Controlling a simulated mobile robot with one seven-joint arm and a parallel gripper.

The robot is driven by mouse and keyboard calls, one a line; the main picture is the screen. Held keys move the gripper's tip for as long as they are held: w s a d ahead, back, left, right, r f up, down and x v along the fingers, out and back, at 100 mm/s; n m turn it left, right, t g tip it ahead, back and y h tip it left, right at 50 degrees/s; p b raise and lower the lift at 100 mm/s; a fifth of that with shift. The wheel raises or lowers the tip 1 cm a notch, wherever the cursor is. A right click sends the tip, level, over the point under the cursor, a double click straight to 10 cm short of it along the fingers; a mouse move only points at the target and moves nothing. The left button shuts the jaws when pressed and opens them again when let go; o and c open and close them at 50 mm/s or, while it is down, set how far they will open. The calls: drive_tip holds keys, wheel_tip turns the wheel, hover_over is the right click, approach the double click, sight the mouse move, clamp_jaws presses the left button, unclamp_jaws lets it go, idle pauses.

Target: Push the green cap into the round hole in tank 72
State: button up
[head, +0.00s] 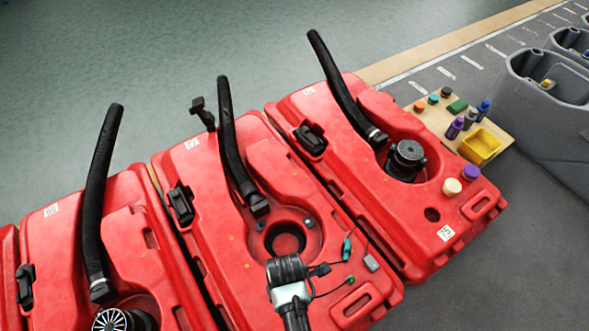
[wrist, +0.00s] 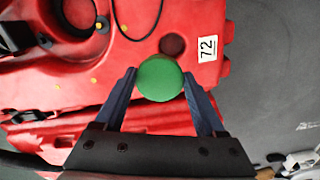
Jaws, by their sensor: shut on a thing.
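The green cap (wrist: 160,78) is held between the two blue fingertips of my gripper (wrist: 160,88) in the wrist view. Its round face points at the camera. My gripper is shut on it at its left and right sides. Tank 72 (wrist: 130,60) is red, with its white number label (wrist: 207,48) to the right of the hole. The dark round hole (wrist: 172,45) lies just above the cap in the picture, partly beside its upper edge. I cannot tell the gap in depth between cap and tank. I cannot make out the cap in the head view.
Several red tanks stand side by side with black hoses (head: 98,200). A tank labelled 75 (head: 445,232) has an open round hole (head: 432,214). A wooden board (head: 420,112) carries small coloured parts and a yellow bin (head: 480,147). A thin black cable (wrist: 140,22) loops near the hole.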

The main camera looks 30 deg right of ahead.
drive_tip(key=s, duration=0.1)
drive_tip(key=f+n, duration=0.1)
drive_tip(key=s+n, duration=0.1)
drive_tip(key=shift+s+d+f, duration=0.2)
drive_tip(key=shift+s+f, duration=0.05)
drive_tip(key=shift+s, duration=0.05)
drive_tip(key=shift+f+b, duration=2.75)
drive_tip(key=shift+f, duration=0.15)
drive_tip(key=shift+f, duration=0.35)
drive_tip(key=shift+f, duration=0.35)
drive_tip(key=shift+f+b, duration=0.55)
drive_tip(key=shift+f, duration=0.6)
drive_tip(key=shift+c, duration=0.7)
drive_tip(key=o, duration=1.4)
